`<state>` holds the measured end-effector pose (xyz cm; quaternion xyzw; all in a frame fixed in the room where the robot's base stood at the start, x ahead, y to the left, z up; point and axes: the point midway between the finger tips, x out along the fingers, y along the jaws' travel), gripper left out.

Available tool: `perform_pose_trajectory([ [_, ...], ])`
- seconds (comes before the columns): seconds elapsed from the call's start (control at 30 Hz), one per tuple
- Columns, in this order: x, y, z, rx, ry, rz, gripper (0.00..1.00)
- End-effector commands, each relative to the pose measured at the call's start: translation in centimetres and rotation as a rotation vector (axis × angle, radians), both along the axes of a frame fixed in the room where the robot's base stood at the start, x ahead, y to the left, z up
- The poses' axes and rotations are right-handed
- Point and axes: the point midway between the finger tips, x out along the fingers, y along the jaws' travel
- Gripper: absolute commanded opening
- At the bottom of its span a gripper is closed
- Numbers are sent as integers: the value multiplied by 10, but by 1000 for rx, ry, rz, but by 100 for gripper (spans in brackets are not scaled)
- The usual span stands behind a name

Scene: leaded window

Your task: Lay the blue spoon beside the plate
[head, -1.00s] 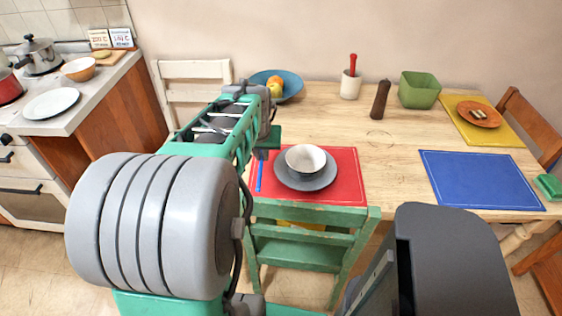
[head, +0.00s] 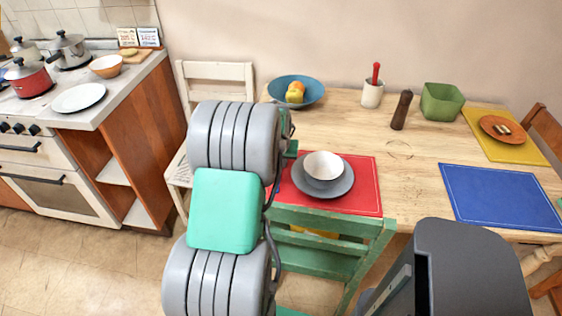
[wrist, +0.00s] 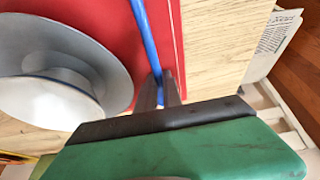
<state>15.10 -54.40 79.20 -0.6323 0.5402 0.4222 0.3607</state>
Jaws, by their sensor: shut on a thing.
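The blue spoon (wrist: 147,38) shows in the wrist view as a thin blue handle over the red mat (wrist: 118,28), near the mat's edge. My gripper (wrist: 160,88) is shut on its near end. I cannot tell whether the spoon touches the mat. The grey plate (wrist: 118,62) lies beside the spoon, apart from it, with a white bowl (wrist: 50,98) on it. In the head view the plate (head: 320,190) and bowl (head: 324,164) sit on the red mat (head: 362,198). My arm hides the spoon and the gripper's fingers there.
A green chair (head: 330,255) stands against the table's front edge. A blue fruit bowl (head: 312,91), a white pot (head: 372,93) with a red-handled tool and a pepper mill (head: 401,110) stand behind. Bare wood (head: 425,140) lies right of the red mat.

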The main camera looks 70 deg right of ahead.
Motion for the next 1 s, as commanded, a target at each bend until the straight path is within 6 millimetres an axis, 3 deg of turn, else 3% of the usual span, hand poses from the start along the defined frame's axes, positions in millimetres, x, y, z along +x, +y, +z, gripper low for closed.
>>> perform_pose_trajectory([
  [0.07, 0, 0, -4, 1, 0, 0, 0],
  [0.1, 0, 0, -4, 0, 0, 0, 11],
  [0.37, 0, 0, -3, 1, 0, 0, 32],
  [0.63, 0, 0, 1, 0, 0, 0, 32],
  [0.77, -1, 4, 16, -5, -1, 0, 32],
  [1.0, -4, 28, 73, -5, -1, 0, 32],
])
